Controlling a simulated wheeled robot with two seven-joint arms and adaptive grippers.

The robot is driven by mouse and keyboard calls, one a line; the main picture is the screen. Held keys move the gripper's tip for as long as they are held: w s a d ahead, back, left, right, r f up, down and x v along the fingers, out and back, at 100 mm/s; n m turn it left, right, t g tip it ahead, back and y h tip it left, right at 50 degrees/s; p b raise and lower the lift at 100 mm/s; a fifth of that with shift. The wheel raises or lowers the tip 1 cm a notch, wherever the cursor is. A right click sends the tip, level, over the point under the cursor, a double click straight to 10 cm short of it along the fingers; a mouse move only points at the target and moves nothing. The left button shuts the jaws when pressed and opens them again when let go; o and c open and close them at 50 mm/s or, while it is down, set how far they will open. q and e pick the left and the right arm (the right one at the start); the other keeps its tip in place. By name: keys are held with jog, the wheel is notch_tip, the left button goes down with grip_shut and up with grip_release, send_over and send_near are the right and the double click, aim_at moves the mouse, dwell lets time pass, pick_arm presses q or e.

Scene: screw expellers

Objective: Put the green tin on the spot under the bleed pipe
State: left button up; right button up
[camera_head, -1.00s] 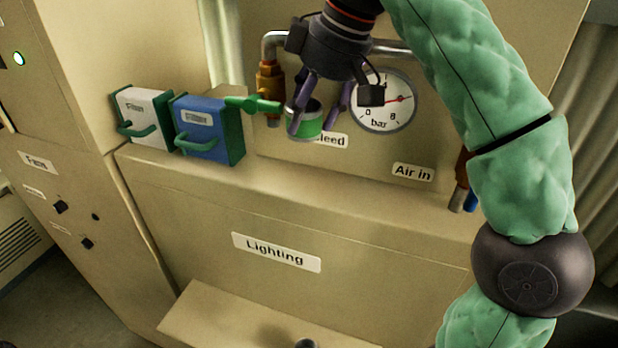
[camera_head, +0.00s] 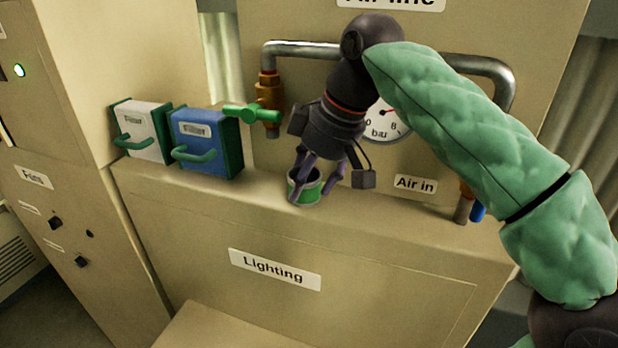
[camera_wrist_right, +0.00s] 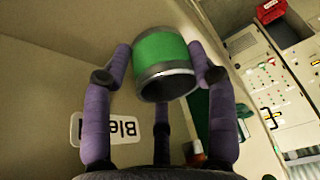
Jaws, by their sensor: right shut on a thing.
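The green tin (camera_head: 303,190), a short can with grey metal rims, is between the purple fingers of my right gripper (camera_head: 316,181). The right wrist view shows the fingers of the right gripper (camera_wrist_right: 165,75) closed around the tin (camera_wrist_right: 162,52). The tin is near the ledge, close to its front edge; I cannot tell whether it touches. The bleed pipe (camera_head: 272,132) hangs below a brass valve with a green handle, up and to the left of the tin. No marked spot is clearly visible beneath it. My left gripper is not in view.
A blue filter box (camera_head: 205,142) and a white filter box (camera_head: 140,131) stand left on the ledge (camera_head: 400,222). A pressure gauge (camera_head: 392,122) is behind my gripper. The Air in pipe (camera_head: 465,205) is at the right. The ledge below the valve looks clear.

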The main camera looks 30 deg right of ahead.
jog(key=shift+f, duration=0.15)
jog(key=o, duration=1.1)
jog(key=shift+o, duration=0.2)
jog(key=p+v, duration=0.2)
jog(key=v, duration=1)
